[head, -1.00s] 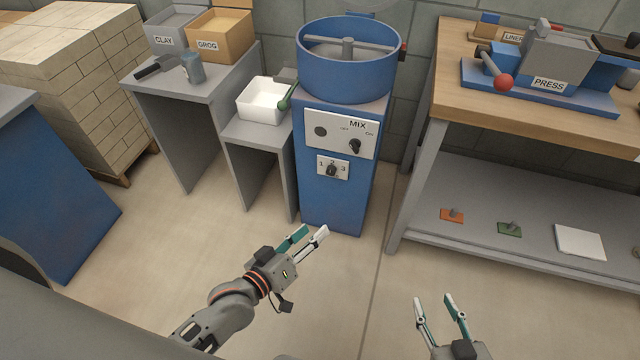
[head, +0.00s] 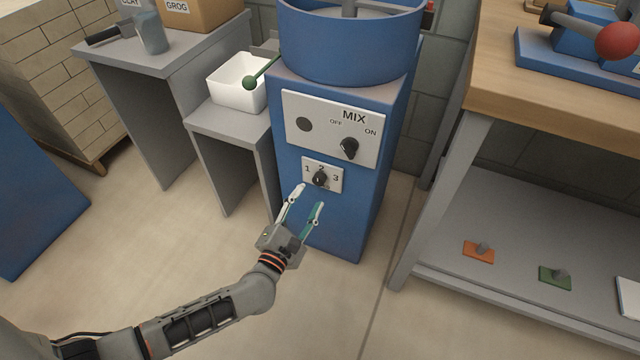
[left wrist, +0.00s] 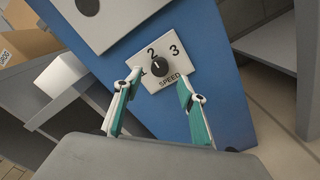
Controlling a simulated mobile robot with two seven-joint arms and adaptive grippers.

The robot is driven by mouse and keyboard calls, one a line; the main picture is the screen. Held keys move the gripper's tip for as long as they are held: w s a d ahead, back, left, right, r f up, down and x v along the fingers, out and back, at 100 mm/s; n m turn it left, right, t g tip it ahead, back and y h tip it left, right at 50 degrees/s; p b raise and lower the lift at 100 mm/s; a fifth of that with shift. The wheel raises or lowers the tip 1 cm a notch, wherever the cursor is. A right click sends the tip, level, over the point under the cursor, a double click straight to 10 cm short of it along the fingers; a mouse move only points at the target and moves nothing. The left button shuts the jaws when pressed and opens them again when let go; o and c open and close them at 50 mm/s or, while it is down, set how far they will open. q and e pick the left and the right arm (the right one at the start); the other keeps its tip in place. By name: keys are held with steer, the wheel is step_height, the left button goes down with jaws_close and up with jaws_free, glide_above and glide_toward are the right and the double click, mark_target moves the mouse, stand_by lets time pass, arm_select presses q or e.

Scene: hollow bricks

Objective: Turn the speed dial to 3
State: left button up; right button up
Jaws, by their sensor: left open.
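The speed dial (head: 320,179) is a small dark knob on a white plate marked 1, 2, 3, low on the front of the blue mixer (head: 335,222). It also shows in the left wrist view (left wrist: 160,65), above the word SPEED, and its pointer appears to be toward the 2. My left gripper (head: 309,197) is open and empty, just in front of and below the dial. In the left wrist view its two fingertips (left wrist: 159,80) lie to either side of the knob, apart from it as far as I can tell. My right gripper is out of view.
Above the dial is a MIX panel (head: 307,146) with an OFF/ON switch (head: 348,148). A white tub (head: 232,94) with a green-knobbed tool stands on a low grey stand at left. A wooden-topped bench (head: 560,110) is at right. The floor before the mixer is clear.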

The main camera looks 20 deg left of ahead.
mark_target(319, 182)
arm_select(q)
steer(key=w+b, duration=0.1)
steer(key=w, duration=0.4)
steer(key=shift+w+d+f, duration=0.1)
steer(key=shift+d, duration=0.05)
steer(key=shift+w, duration=0.8)
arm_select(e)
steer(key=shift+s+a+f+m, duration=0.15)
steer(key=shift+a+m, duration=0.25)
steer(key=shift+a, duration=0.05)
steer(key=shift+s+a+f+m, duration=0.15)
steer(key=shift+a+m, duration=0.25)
arm_select(q)
steer(key=shift+c, duration=0.4)
steer(key=c, duration=1)
